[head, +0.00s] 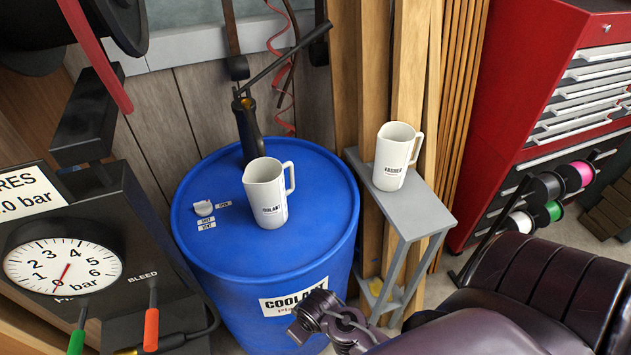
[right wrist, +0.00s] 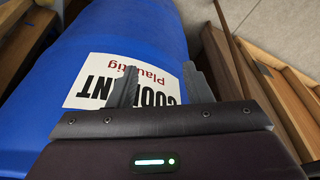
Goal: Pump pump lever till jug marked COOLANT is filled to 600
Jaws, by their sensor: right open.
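The white jug marked COOLANT (head: 265,190) stands upright on top of the blue drum (head: 325,235), its handle toward the right. The black pump (head: 249,135) rises from the back of the drum top, behind the jug. Its pump lever (head: 290,58) slants up to the right. The jug's fill level cannot be seen. My right gripper (head: 306,318) is in front of the drum's COOLANT label, low and well away from lever and jug. In the right wrist view its fingers (right wrist: 160,85) are apart and empty before the label. My left gripper is not in view.
A second white jug (head: 397,150) stands on a grey stand (head: 420,205) right of the drum. A vent cap (head: 203,208) with small labels sits on the drum top. A pressure gauge box (head: 125,220) is at left, a red tool cabinet (head: 535,60) at right. Timber leans behind.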

